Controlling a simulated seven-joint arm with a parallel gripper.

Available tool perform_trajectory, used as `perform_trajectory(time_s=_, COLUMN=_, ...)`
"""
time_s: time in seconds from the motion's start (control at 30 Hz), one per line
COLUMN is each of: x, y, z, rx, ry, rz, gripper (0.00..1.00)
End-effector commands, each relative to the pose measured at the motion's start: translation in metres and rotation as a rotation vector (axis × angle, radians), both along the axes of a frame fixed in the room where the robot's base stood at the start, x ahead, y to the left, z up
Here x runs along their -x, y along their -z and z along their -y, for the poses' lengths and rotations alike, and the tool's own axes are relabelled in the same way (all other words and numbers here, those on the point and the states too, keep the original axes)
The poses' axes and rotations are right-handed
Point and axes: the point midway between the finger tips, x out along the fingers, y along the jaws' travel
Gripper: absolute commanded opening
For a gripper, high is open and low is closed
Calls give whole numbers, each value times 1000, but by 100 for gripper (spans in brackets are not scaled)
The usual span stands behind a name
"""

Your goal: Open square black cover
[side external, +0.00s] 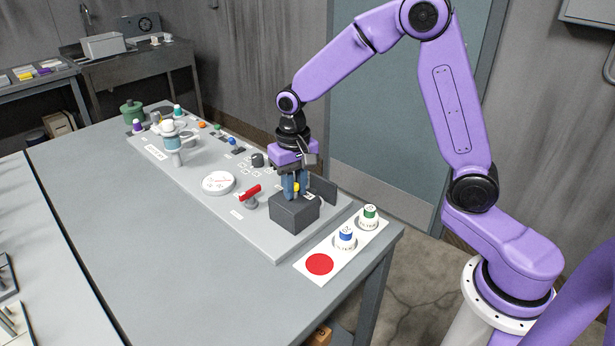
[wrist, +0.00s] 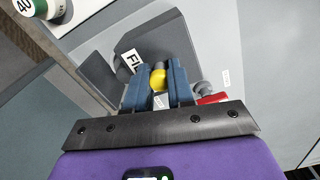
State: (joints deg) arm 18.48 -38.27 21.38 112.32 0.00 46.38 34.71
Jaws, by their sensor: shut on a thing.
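The square black cover (side external: 294,212) shows as a dark, box-like block near the front right of the grey panel. My gripper (side external: 295,186) points down over its back edge, with blue fingers closed around a small round yellow knob. In the wrist view, the yellow knob (wrist: 158,79) sits between the two blue fingertips of my gripper (wrist: 155,88). The dark block (wrist: 155,38) lies just beyond them, and a white label with the letters "FI" is partly hidden by a finger. A dark flat plate (side external: 322,189) stands beside the block; how it joins the block is unclear.
A red-handled lever (side external: 250,192) stands left of the block, near a round white dial (side external: 218,183). Blue-topped (side external: 346,237) and green-topped (side external: 369,216) pieces stand on a white strip with a red disc (side external: 319,264). The table's left side is clear.

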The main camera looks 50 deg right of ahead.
Motion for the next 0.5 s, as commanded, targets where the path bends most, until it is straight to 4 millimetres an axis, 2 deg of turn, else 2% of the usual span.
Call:
perform_trajectory(time_s=0.1, x=-1, y=-1, z=-20, rx=-1, ry=-2, rz=3, gripper=0)
perform_trajectory(time_s=0.2, x=-1, y=-1, z=-27, rx=-2, ry=-1, rz=4, gripper=0)
perform_trajectory(time_s=0.5, x=-1, y=-1, z=-29, rx=-2, ry=1, rz=5, gripper=0)
